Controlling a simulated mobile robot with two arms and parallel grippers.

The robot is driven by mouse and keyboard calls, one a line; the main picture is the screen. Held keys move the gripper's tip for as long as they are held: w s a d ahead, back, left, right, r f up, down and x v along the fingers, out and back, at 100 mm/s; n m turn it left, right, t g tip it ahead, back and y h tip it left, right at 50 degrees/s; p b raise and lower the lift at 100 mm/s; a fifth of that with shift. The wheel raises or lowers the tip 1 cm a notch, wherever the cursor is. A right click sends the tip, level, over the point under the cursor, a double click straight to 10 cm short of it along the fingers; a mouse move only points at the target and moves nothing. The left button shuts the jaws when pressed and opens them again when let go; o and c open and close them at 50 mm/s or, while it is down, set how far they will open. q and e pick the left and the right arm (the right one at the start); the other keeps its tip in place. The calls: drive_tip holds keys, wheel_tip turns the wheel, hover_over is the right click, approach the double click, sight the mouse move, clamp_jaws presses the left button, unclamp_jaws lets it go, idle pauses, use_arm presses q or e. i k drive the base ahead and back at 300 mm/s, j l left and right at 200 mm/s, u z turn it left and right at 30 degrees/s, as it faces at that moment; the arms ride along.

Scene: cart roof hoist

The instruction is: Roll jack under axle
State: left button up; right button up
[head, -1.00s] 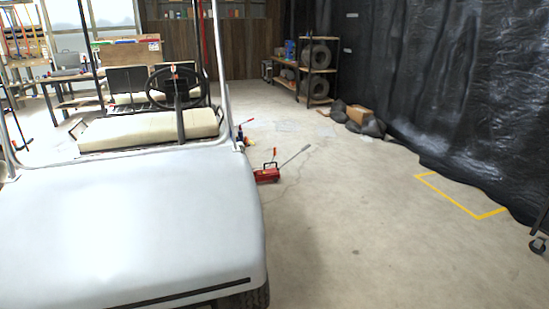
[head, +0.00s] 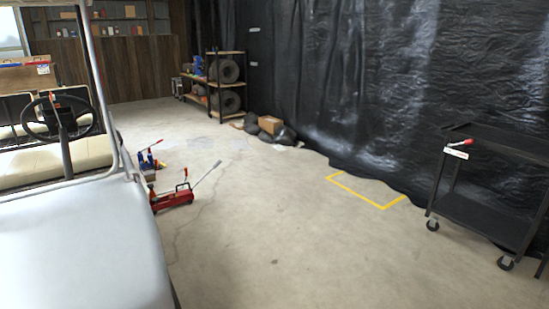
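A red floor jack (head: 172,199) stands on the concrete floor just to the right of the cart. Its grey handle slants up to the right. The white golf cart (head: 80,240) fills the left side of the head view, with its steering wheel and pale seat showing. The axle is hidden under the body. Neither of my grippers shows in the head view.
A blue and red jack-like tool (head: 149,160) stands behind the red jack. A black wheeled cart (head: 484,190) stands at the right by the black plastic sheet (head: 340,80). Yellow tape (head: 368,193) marks the floor. A tire rack (head: 226,85) stands farther back. The middle floor is clear.

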sight(184, 196)
drive_tip(key=i+l+z, duration=0.45)
drive_tip(key=l, duration=0.25)
drive_tip(key=i+l+z, duration=0.3)
drive_tip(key=l+z, duration=0.15)
drive_tip(key=l, duration=0.15)
drive_tip(key=i+l+z, duration=0.5)
drive_tip(key=i+u, duration=0.3)
drive_tip(key=i, duration=0.35)
drive_tip(key=i+l+u, duration=0.25)
drive_tip(key=i, duration=0.35)
drive_tip(key=i+j+u, duration=0.3)
drive_tip(key=u, duration=0.2)
drive_tip(key=i+j+u, duration=0.1)
drive_tip(key=i+u, duration=0.85)
drive_tip(key=i+l+u, duration=0.2)
drive_tip(key=i+u, duration=0.15)
drive_tip(key=u, duration=0.15)
drive_tip(key=i+j+u, duration=0.15)
drive_tip(key=i+u, duration=0.15)
drive_tip(key=i, duration=0.45)
drive_tip(key=i+u, duration=0.35)
drive_tip(key=i, duration=0.4)
drive_tip(key=i+l+u, duration=0.3)
drive_tip(key=i, duration=0.45)
drive_tip(key=j, duration=0.1)
